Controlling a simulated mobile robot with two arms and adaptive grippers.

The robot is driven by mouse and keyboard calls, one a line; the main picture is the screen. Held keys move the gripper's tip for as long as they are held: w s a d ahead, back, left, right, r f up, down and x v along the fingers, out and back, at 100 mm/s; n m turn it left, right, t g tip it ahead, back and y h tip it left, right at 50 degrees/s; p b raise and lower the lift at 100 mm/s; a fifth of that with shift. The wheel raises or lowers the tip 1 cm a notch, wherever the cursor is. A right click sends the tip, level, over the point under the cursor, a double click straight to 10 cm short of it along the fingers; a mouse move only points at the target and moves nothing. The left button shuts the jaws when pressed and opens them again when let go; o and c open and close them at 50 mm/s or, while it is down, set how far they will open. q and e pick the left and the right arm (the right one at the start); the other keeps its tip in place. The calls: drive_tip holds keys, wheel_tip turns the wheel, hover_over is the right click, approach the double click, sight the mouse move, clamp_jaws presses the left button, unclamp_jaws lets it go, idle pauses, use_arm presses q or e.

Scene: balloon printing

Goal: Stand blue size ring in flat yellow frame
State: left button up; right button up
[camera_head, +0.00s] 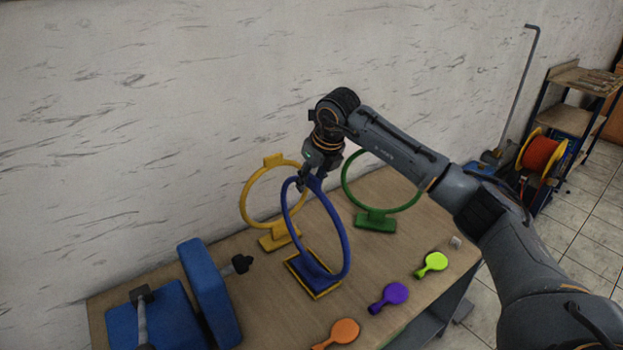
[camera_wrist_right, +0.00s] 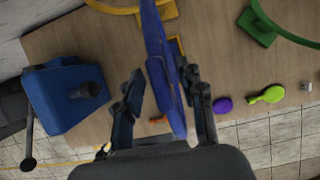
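The blue size ring (camera_head: 346,248) stands nearly upright on the table. Its blue base is at the flat yellow frame (camera_head: 319,297), whose yellow edges show around the base. I cannot tell whether the base is fully seated. My right gripper (camera_head: 311,182) is at the top of the ring. In the right wrist view, the ring's top tab (camera_wrist_right: 166,88) is between the two fingers of the right gripper (camera_wrist_right: 163,78). The fingers are spread, with a clear gap on the left side of the tab. My left gripper is not in view.
A yellow ring (camera_head: 244,198) stands behind, and a green ring (camera_head: 375,222) stands to the right. Orange (camera_head: 344,331), purple (camera_head: 389,297) and lime (camera_head: 433,263) paddle-shaped pieces lie near the front edge. A blue box-like device (camera_head: 208,292) is on the left.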

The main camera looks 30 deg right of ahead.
drive_tip(key=b+v, duration=0.2)
drive_tip(key=v, duration=1)
drive_tip(key=shift+r, duration=0.1)
